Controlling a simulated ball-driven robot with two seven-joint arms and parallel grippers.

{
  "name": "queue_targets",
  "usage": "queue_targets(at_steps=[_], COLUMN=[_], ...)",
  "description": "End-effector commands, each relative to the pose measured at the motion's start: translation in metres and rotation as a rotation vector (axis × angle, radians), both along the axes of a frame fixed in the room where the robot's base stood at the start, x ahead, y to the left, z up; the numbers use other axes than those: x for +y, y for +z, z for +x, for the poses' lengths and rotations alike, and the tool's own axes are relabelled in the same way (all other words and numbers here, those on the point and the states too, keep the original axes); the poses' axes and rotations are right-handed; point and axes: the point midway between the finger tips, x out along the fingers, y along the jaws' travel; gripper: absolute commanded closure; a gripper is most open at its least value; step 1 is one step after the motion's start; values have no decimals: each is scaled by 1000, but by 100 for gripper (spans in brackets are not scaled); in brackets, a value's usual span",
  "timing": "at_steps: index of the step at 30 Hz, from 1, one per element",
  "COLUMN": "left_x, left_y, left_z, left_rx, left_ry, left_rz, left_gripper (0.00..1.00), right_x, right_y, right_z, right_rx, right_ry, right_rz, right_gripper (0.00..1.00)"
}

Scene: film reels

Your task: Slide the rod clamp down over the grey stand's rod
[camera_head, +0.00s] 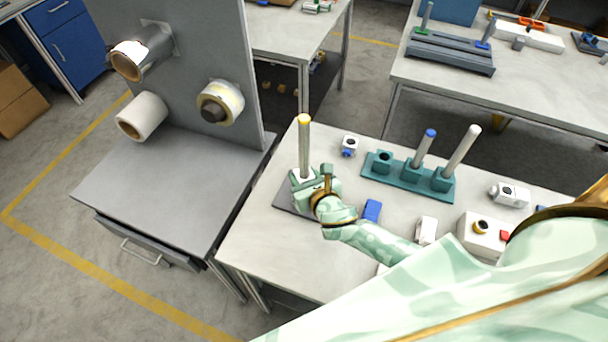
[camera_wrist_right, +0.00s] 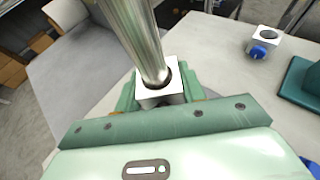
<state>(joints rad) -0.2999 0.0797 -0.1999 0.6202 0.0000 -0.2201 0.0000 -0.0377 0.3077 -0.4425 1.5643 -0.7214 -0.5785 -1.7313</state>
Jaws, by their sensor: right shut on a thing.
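The grey stand has a dark flat base (camera_head: 287,199) and an upright metal rod (camera_head: 304,148) with a yellow tip. My right gripper (camera_head: 305,180) is low on this rod, just over the base, and is shut on the white rod clamp (camera_head: 306,173). In the right wrist view the clamp (camera_wrist_right: 151,97) is a white block between the fingers, with the rod (camera_wrist_right: 138,38) passing into its round hole. The clamp is around the rod, with most of the rod standing above it. Its underside is hidden, so I cannot tell whether it touches the base. My left gripper is out of view.
A teal rack (camera_head: 380,180) with two posts stands to the right. A blue block (camera_head: 371,210) and white parts (camera_head: 427,229) lie nearby. A grey panel with rolls (camera_head: 195,50) stands at left.

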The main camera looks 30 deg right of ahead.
Motion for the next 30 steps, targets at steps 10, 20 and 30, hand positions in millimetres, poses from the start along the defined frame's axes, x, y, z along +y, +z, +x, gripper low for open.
queue_targets(at_steps=[10, 20, 30], left_x=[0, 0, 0], left_y=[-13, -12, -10], left_z=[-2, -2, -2], left_rx=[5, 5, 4], left_ry=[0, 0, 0], left_rz=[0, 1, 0], left_gripper=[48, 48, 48], right_x=[0, 0, 0], right_y=[-16, -17, -14], right_z=[0, -1, -5], right_rx=[0, 3, 2], right_ry=[0, 0, 1], right_rz=[1, 1, 0], right_gripper=[87, 35, 35])
